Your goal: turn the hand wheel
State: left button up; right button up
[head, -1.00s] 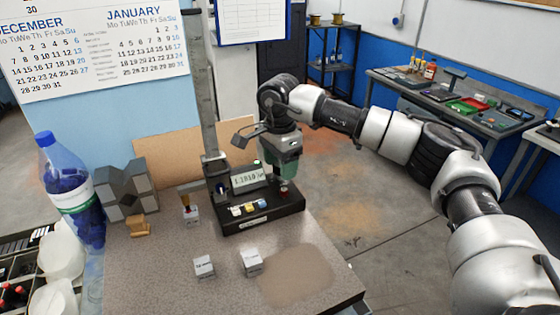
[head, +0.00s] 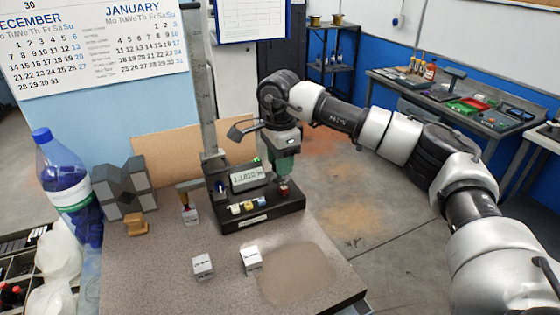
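A black instrument (head: 262,217) with a lit digit display (head: 248,178) and several small coloured buttons stands at the back edge of the speckled bench top. A small reddish-brown knob (head: 283,190) sits at its right end; I cannot tell for sure whether this is the hand wheel. My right gripper (head: 284,179) points down just above this knob, close to it or touching it. Its fingertips are too small to show whether they are open or shut. A greenish part (head: 284,163) shows at the gripper's lower end. My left gripper is out of view.
A tall grey column (head: 205,110) rises behind the instrument. Two small white blocks (head: 202,266) (head: 251,259) lie on the bench (head: 225,290). A grey V-shaped block (head: 125,187) and a blue bottle (head: 65,185) stand at the left. The bench's front right is clear.

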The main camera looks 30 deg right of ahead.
jog(key=o, duration=0.4)
notch_tip(320, 180, up, 11)
jog(key=b, duration=0.2)
jog(key=shift+f, duration=0.15)
dwell(0.6)
